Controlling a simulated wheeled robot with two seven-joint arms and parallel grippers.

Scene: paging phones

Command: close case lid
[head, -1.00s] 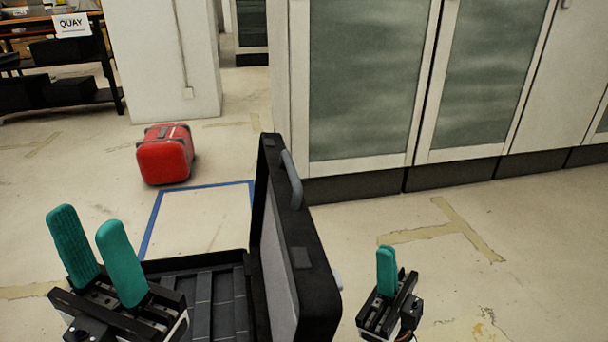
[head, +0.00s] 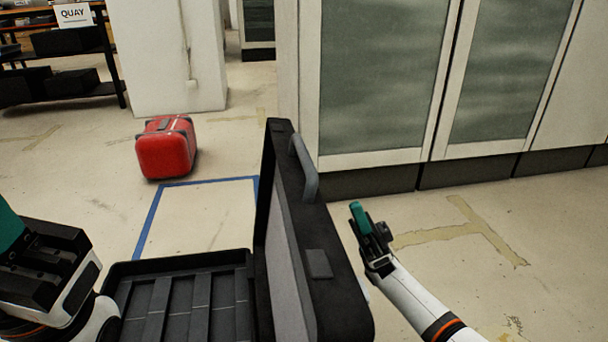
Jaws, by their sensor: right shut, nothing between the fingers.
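The black case (head: 190,262) lies open at the bottom of the head view, its slotted inside facing up. Its lid (head: 315,240) stands about upright on the right side, with a grey handle (head: 305,168) on its outer face. My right gripper (head: 358,212) is to the right of the lid, apart from it in the picture, with its teal fingers shut and empty. My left gripper (head: 10,228) is at the left edge, left of the case. Only part of one teal finger shows, so its opening is hidden.
A red suitcase (head: 166,148) stands on the floor beyond the case, near a blue taped outline (head: 150,215). White cabinets (head: 385,90) stand behind the lid and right gripper. A shelf with a QUAY sign (head: 74,16) is at the far left. Floor at right is clear.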

